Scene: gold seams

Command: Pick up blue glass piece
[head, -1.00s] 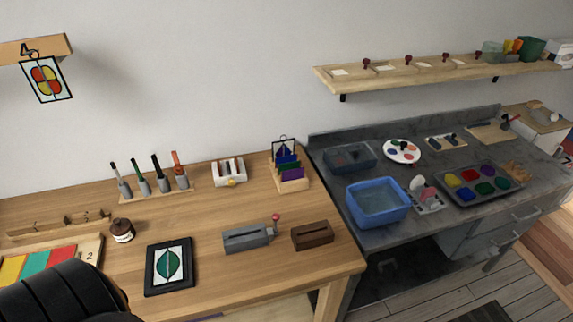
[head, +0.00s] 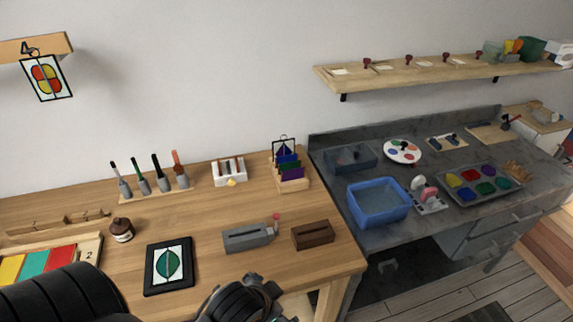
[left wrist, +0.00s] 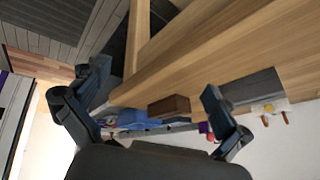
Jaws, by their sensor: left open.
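A blue glass sheet (head: 287,157) stands in a small wooden rack (head: 298,187) near the back right of the wooden table in the head view, with green and purple sheets in front of it. My left gripper (left wrist: 155,80) is open and empty in the left wrist view, its fingers spread before the table edge. In the head view, part of my left arm shows at the bottom, at the table's front edge; its fingertips are not clear there. The rack is well beyond it. My right gripper is not in view.
A grey slotted block (head: 246,238) and a brown slotted block (head: 313,235) stand between the table's front edge and the rack. A framed green leaf panel (head: 150,282) lies to the left. A blue basin (head: 379,221) sits on the grey bench.

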